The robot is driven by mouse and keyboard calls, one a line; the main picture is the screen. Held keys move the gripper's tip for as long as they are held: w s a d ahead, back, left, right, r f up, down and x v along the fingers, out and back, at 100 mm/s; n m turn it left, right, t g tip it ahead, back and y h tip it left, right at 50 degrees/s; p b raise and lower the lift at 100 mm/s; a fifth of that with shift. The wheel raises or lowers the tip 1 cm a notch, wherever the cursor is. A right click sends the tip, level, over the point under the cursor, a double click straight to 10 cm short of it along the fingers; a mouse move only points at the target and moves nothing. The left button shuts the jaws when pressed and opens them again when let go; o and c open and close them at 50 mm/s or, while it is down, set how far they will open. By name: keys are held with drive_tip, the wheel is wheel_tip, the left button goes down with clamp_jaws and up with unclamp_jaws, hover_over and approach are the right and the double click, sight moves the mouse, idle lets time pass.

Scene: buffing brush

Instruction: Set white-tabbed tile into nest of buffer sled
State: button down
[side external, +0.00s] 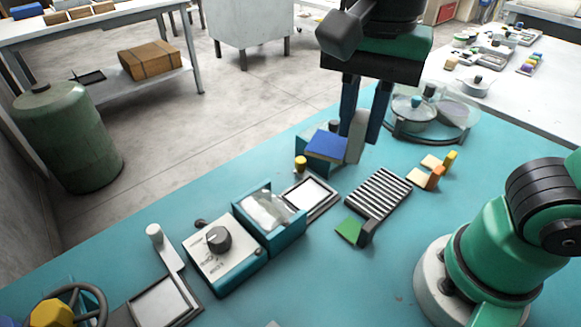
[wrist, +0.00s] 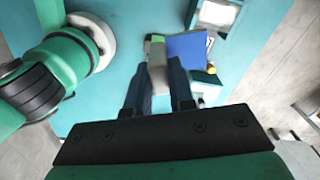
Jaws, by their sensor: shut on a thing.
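My gripper (side external: 361,135) is shut on a pale upright tab (side external: 356,126), which also shows between the fingers in the wrist view (wrist: 158,62). A flat blue tile (side external: 326,146) extends from the tab, to its left in the side view and to its right in the wrist view (wrist: 187,47). The tile looks held above the table; its height is hard to judge. Two framed trays with pale insides show: one (side external: 311,194) near the middle and one (side external: 160,302) at lower left with a white-topped handle. I cannot tell which is the buffer sled.
A ribbed rack (side external: 378,192) has a green tile (side external: 349,229) at its near end. Orange- and yellow-tabbed tiles (side external: 432,174) lie to its right. A teal bin (side external: 270,218) and a dial box (side external: 225,253) stand left. Covered pots (side external: 415,110) sit behind my gripper.

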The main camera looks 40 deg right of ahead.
drive_tip(key=w+d+n, duration=0.6)
drive_tip(key=w+n, duration=0.4)
drive_tip(key=n, duration=0.3)
hover_over(315, 189)
wheel_tip(315, 189, down, 19)
drive_tip(key=shift+f, duration=0.15)
drive_tip(key=c, duration=1.2)
unclamp_jaws()
drive_tip(key=shift+f, duration=0.2)
drive_tip(key=o, duration=0.4)
drive_tip(key=shift+o, duration=0.2)
